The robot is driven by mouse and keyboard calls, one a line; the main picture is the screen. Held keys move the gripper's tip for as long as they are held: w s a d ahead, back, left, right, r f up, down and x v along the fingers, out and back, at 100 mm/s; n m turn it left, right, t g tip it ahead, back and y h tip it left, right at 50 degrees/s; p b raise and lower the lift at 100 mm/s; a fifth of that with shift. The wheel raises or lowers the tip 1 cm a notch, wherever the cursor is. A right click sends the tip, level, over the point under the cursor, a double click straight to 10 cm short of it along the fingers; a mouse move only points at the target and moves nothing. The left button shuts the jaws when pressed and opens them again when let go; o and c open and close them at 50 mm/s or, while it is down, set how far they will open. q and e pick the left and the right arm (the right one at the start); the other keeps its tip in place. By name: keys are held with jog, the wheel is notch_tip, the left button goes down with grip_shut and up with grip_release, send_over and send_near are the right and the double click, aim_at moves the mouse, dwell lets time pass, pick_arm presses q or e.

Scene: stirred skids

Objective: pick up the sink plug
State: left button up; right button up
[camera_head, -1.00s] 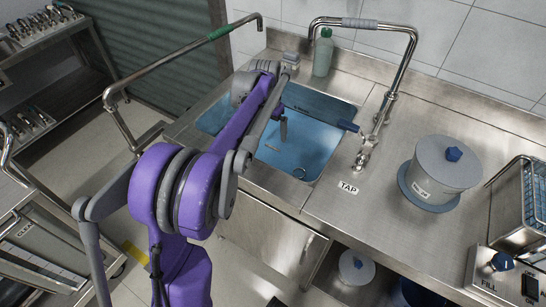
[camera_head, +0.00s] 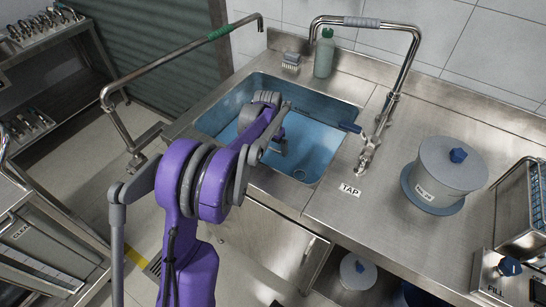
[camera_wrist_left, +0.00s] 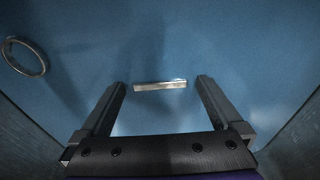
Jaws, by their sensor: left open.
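My left gripper (camera_head: 282,150) reaches down into the blue sink basin (camera_head: 318,143). In the left wrist view the left gripper (camera_wrist_left: 160,95) is open, with two dark fingers apart. A small pale metallic bar (camera_wrist_left: 160,85) lies between and just beyond the fingertips, apart from both. It may be the sink plug or its grip; I cannot tell its full shape. In the head view my gripper and arm hide that spot. A metal ring, apparently the drain (camera_wrist_left: 25,56), shows at the wrist view's left; a round drain (camera_head: 299,174) shows near the basin's front edge. My right gripper is out of view.
Basin walls stand close around my gripper. A tap (camera_head: 368,140) with a blue lever stands right of the sink. A lidded pot (camera_head: 446,172) sits on the counter, right.

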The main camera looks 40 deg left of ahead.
pick_arm(q)
jog(key=shift+c, duration=0.2)
jog(key=c, duration=1.3)
notch_tip(320, 180, up, 10)
jog(key=shift+r+p, duration=0.2)
jog(key=shift+p, duration=0.75)
notch_tip(320, 180, up, 20)
jog(key=p, duration=1.3)
send_over(273, 149)
jog(key=shift+f+b, duration=0.15)
jog(key=shift+b, duration=0.15)
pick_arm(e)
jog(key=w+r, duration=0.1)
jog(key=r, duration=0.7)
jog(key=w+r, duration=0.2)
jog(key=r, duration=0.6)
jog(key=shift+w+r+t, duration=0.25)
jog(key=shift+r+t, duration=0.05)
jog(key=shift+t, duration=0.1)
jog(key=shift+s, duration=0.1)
